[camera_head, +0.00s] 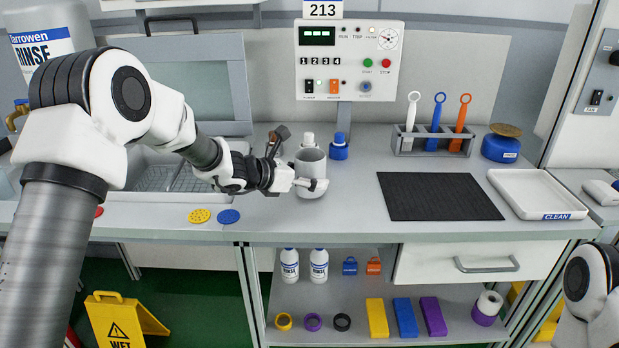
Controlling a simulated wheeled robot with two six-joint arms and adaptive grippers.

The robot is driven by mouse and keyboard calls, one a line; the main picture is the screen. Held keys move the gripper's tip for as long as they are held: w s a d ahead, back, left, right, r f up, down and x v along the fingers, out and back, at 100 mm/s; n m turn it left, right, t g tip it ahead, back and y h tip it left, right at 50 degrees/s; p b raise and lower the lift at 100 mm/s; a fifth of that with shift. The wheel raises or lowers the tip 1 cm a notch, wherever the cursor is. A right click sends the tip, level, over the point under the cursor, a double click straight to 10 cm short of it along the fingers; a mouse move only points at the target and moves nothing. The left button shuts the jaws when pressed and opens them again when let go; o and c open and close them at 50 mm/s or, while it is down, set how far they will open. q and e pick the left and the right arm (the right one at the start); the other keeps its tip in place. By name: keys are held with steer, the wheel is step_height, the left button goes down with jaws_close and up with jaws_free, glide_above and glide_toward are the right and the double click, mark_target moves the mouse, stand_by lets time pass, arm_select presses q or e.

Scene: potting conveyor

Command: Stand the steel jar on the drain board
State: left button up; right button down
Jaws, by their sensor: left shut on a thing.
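The steel jar (311,158), a grey upright cylinder, is at the middle of the counter. My left gripper (311,184) is shut on it from the left, its fingers around the lower part. I cannot tell whether the jar's base touches the counter. The black ribbed mat (440,196), which looks like the drain board, lies flat and empty to the right of the jar. My right gripper is out of view; only part of my right arm shows at the bottom right.
A rack (434,144) of colored tools stands behind the mat. A white tray (541,194) marked CLEAN is right of it. The sink (150,178) is at left. Counter between jar and mat is clear.

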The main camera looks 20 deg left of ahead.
arm_select(q)
steer(key=shift+w+f, duration=0.1)
steer(key=shift+f, duration=0.25)
steer(key=shift+f+b, duration=0.15)
steer(key=shift+b, duration=0.2)
steer(key=o, duration=1.2)
steer(key=shift+o, duration=0.2)
steer(key=shift+r+p, duration=0.45)
steer(key=shift+p, duration=0.1)
steer(key=v, duration=1.2)
steer(key=shift+f, duration=0.25)
